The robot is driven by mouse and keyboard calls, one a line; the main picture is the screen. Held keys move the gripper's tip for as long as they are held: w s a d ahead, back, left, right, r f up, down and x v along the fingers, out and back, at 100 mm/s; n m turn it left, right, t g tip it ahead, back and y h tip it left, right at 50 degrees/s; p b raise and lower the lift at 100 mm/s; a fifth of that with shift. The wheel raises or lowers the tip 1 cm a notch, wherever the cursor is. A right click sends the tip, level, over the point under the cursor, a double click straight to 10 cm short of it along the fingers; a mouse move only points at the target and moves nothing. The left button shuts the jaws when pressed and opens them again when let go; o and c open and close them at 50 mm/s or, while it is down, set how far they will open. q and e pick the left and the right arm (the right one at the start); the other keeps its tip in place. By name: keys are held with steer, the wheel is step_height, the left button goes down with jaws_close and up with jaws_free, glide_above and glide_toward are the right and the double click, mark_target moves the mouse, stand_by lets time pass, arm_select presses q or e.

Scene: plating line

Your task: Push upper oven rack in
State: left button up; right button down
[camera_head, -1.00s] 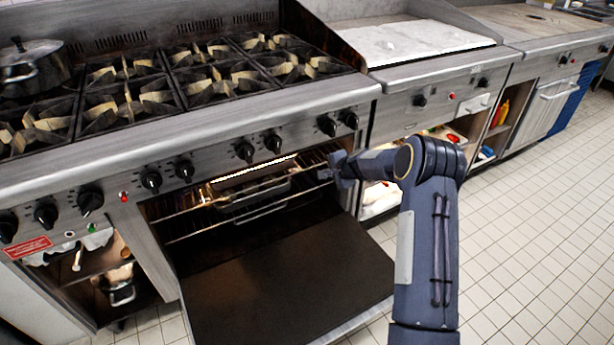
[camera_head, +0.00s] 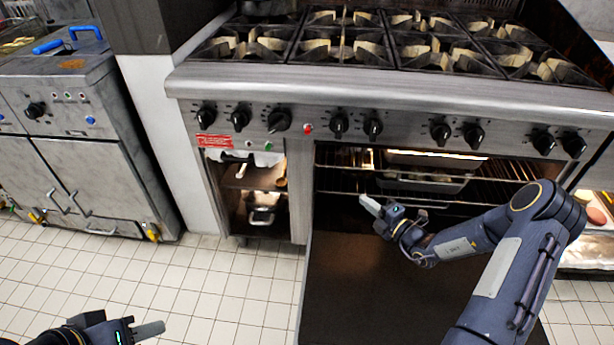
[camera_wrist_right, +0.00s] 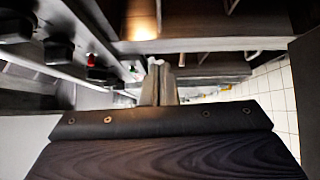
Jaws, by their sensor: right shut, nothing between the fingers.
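The upper oven rack (camera_head: 503,168) shows as thin wires inside the lit oven, below the knob panel. A metal pan (camera_head: 435,184) is in the oven on the racks; I cannot tell exactly which rack bears it. How far the rack stands out is hard to tell. My right gripper (camera_head: 367,205) is shut and empty in front of the oven opening, above the open door, its fingers pointing left. Its closed fingers show in the right wrist view (camera_wrist_right: 160,78). My left gripper (camera_head: 150,330) is low at the left, over the floor, away from the oven; its fingers overlap in view.
The oven door (camera_head: 350,275) is folded down flat in front of the opening. An open compartment (camera_head: 240,180) with utensils is left of the oven. A fryer cabinet (camera_head: 85,150) stands further left. The tiled floor (camera_head: 215,285) between is clear.

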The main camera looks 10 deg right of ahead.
mark_target(345, 164)
steer(key=shift+w+d+b+x, duration=0.25)
steer(key=shift+d+b+x, duration=0.25)
steer(key=shift+x, duration=1.65)
steer(key=shift+w+d+b+x, duration=0.2)
steer(key=shift+d+b+x, duration=0.2)
steer(key=shift+x, duration=1.75)
steer(key=shift+w+d+b+x, duration=0.25)
steer(key=shift+d+b+x, duration=0.25)
steer(key=shift+x, duration=1.65)
steer(key=shift+a+r, duration=0.1)
steer(key=shift+w+b, duration=0.3)
steer(key=shift+w, duration=0.1)
steer(key=w, duration=0.1)
steer(key=w+d+b, duration=0.1)
steer(key=w, duration=0.1)
steer(key=shift+w+d, duration=0.15)
steer(key=shift+w, duration=0.1)
steer(key=shift+d+r+m, duration=0.2)
steer(key=shift+m, duration=0.1)
